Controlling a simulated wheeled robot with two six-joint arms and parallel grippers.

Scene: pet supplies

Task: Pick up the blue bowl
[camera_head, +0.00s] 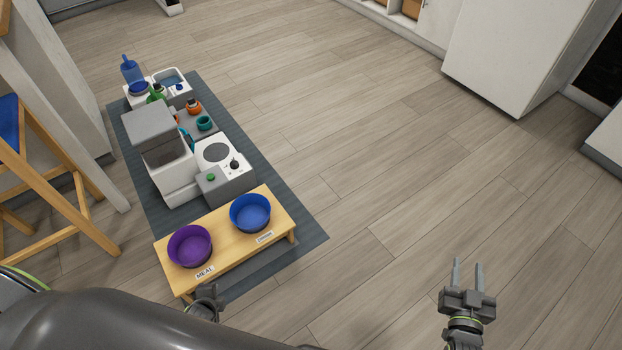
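The blue bowl (250,217) sits upright at the right end of a low wooden bench (228,250), above a label that seems to read "DRINK". A purple bowl (190,247) sits at the bench's left end, above a "MEAL" label. My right gripper (468,266) is open and empty over bare floor, well to the right of the bench. My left gripper (209,294) shows only partly at the bench's front edge, below the purple bowl. My dark arm hides part of it, and its fingers are unclear. Both grippers are apart from the blue bowl.
A dark mat (311,240) lies under the bench. Behind the bench stand a grey-white bin (170,165), a white appliance (230,145), an orange container (193,106) and a blue bottle (131,70). A wooden stool (62,205) stands at left. The floor to the right is clear.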

